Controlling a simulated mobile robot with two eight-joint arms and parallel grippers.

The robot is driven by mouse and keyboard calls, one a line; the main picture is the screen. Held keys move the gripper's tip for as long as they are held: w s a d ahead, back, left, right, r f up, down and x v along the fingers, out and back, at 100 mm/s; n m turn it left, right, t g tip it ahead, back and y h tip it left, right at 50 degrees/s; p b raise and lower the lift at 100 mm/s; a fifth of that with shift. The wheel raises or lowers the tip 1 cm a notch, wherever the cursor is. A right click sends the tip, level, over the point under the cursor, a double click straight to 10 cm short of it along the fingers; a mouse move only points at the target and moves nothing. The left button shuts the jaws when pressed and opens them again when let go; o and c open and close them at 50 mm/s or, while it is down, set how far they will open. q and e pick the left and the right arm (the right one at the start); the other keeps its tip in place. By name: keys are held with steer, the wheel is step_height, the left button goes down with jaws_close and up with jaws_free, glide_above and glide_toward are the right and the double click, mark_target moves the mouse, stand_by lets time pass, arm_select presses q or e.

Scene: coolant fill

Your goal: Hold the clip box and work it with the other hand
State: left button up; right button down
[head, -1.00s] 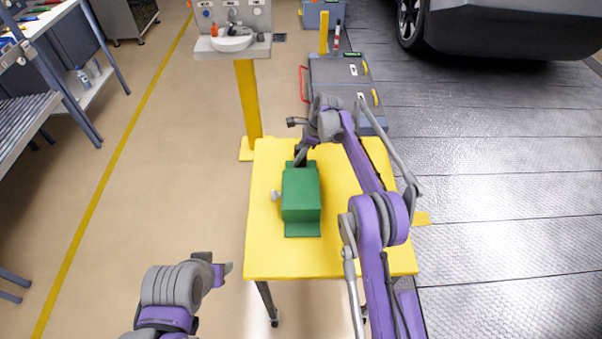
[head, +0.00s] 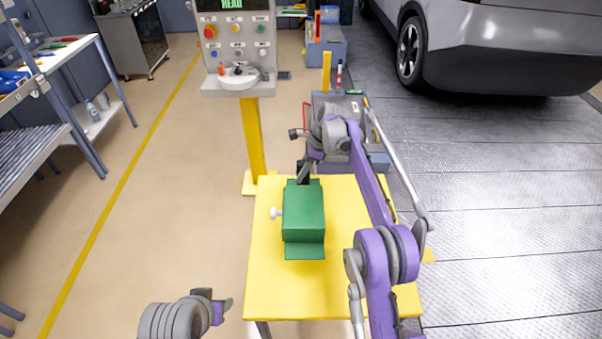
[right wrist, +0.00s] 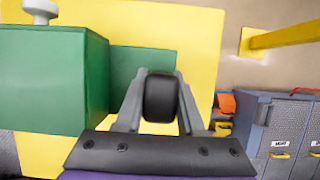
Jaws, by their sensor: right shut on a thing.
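The green clip box (head: 304,214) sits on the yellow table (head: 275,290), with a flat green flange at its near end and another at its far end. A pale knob (head: 276,213) sticks out of its left side. My right gripper (head: 303,174) is at the far end, shut on the clip box's far flange; the right wrist view shows this flange (right wrist: 128,65) running behind the dark fingertip (right wrist: 160,92). My left gripper (head: 219,304) is off the table's near left corner, apart from the box; its jaw opening does not show clearly.
A control panel (head: 237,38) on a yellow post stands beyond the table. Grey cases (head: 340,105) lie behind the table, and a grey vehicle (head: 500,50) is at the back right. A workbench (head: 70,60) is at the left. The tabletop around the box is mostly clear.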

steer(key=shift+f, duration=0.15)
arm_select(q)
steer(key=shift+s+f+b, duration=0.3)
steer(key=shift+f+b, duration=0.2)
steer(key=shift+f, duration=0.25)
steer(key=shift+s+f+b, duration=0.3)
steer(key=shift+f+b, duration=0.2)
steer(key=shift+f, duration=0.2)
arm_select(e)
steer(key=shift+f, duration=4.9)
